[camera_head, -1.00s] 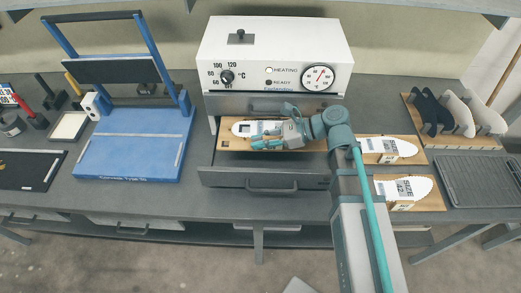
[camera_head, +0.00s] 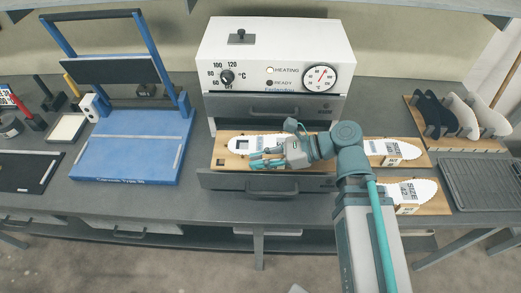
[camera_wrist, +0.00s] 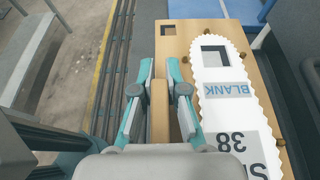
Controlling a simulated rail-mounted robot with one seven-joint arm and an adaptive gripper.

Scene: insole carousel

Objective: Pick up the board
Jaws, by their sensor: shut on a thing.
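The wooden board (camera_head: 222,148) is above the open lower drawer of the white heater, carrying a white insole blank (camera_head: 240,145). In the wrist view the board (camera_wrist: 178,40) has a square hole near one end. Its insole there (camera_wrist: 212,80) has a serrated edge and reads "BLANK" and "38". My gripper (camera_head: 265,158) is shut on a wooden block (camera_wrist: 160,108) at the board's near side. The board looks about level, and part of it is hidden behind my gripper and wrist.
The open drawer's front (camera_head: 240,182) is just below the board. The heater (camera_head: 275,50) stands behind. Two similar boards with insoles (camera_head: 385,148) (camera_head: 415,192) lie to the right. A blue press (camera_head: 130,150) stands left, and a rack (camera_head: 450,112) and dark tray (camera_head: 485,180) stand far right.

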